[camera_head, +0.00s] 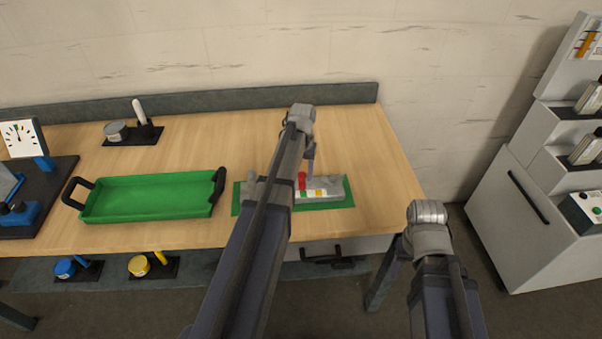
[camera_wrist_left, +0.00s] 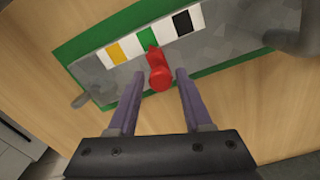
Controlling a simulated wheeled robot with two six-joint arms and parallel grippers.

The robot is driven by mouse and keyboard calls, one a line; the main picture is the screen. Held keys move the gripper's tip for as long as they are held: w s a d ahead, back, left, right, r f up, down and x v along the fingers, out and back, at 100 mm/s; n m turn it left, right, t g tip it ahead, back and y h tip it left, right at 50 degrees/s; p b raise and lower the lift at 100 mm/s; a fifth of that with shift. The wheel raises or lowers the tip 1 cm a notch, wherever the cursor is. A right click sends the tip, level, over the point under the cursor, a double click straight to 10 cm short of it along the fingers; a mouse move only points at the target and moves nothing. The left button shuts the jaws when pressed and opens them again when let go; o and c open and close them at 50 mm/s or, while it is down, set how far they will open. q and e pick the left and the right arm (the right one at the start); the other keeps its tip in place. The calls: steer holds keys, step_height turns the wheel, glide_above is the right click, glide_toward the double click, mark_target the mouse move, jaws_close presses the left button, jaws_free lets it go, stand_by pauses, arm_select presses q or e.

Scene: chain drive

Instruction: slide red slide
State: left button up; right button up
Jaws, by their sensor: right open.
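The red slide knob (camera_head: 302,180) stands up from a grey block (camera_head: 335,184) on a green plate (camera_head: 349,196). In the left wrist view the red knob (camera_wrist_left: 160,76) is beside the green patch (camera_wrist_left: 147,38) of a strip that also has yellow (camera_wrist_left: 117,52) and black (camera_wrist_left: 183,22) patches. My left gripper (camera_head: 309,161) is over the block, its fingers open on either side of the knob, with a gap showing on each side. My right gripper (camera_head: 412,242) is off the table's right end, empty; its fingers are mostly hidden by its wrist.
A green tray (camera_head: 150,179) with black handles lies left of the block. My left arm hides part of the block's left end. A white cabinet (camera_head: 520,215) stands at the right.

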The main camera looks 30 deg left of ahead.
mark_target(303, 174)
arm_select(q)
steer(key=shift+o, duration=0.8)
step_height(303, 174, up, 8)
steer(key=p, duration=0.8)
steer(key=shift+f, duration=0.1)
steer(key=shift+s+d, duration=0.1)
steer(key=s+d+f+m+b, duration=0.2)
steer(key=s+d+m, duration=0.1)
steer(key=s+d, duration=0.6)
steer(key=s+d+f+m+y+b, duration=0.1)
steer(key=s+d+f+m+b, duration=0.1)
steer(key=s+d, duration=0.8)
steer(key=d+m, duration=0.1)
steer(key=d, duration=0.6)
steer(key=shift+m, duration=0.3)
